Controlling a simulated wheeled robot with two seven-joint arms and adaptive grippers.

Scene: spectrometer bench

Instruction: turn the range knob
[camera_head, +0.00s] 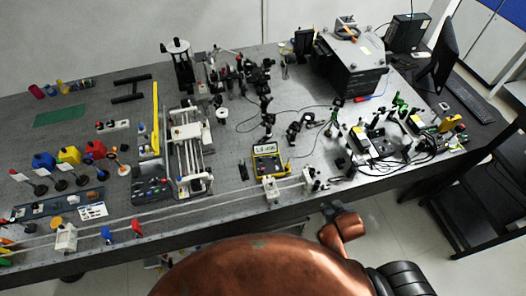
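A yellow-framed multimeter (268,159) lies on the grey bench near its front edge, with a lit pale display at its far end. Its range knob is too small to make out clearly. My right arm shows as a copper part below the front edge of the bench, to the right of the meter. My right gripper (332,209) is small and dark there, apart from the meter, and its fingers cannot be made out. My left gripper is not in view.
A two-rail white track with carriages (271,190) runs along the front edge, just nearer than the meter. Optical mounts (301,127) and cables stand behind and right of it. A slide stage (187,150) stands left. A black chair (480,185) is at right.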

